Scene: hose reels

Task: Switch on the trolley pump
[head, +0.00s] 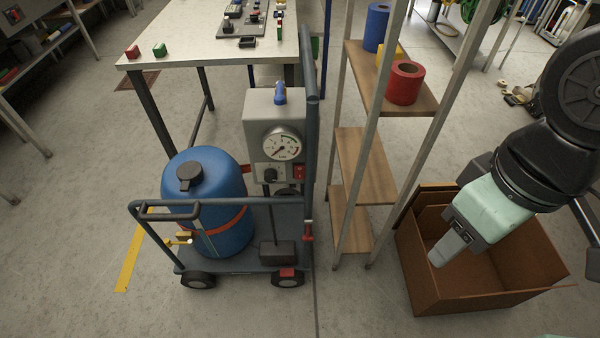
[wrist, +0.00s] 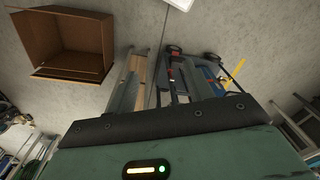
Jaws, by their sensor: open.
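The trolley pump stands left of centre in the head view, on a grey-blue trolley (head: 243,262) with a blue tank (head: 218,187). Its grey control box (head: 262,106) carries a round gauge (head: 281,144), a black knob (head: 269,175) and a small red switch (head: 299,172). A blue lever (head: 280,94) sits on top of the box. The switch's position is too small to read. The trolley also shows, small, in the wrist view (wrist: 207,68). My gripper (head: 441,257) is open, points down over a cardboard box at the right, and is well apart from the pump.
An open shelf rack (head: 366,157) with coloured rolls, including a red one (head: 404,83), stands between my gripper and the trolley. The cardboard box (head: 448,294) is below my arm. A workbench (head: 185,38) stands behind the trolley. The floor in front is clear.

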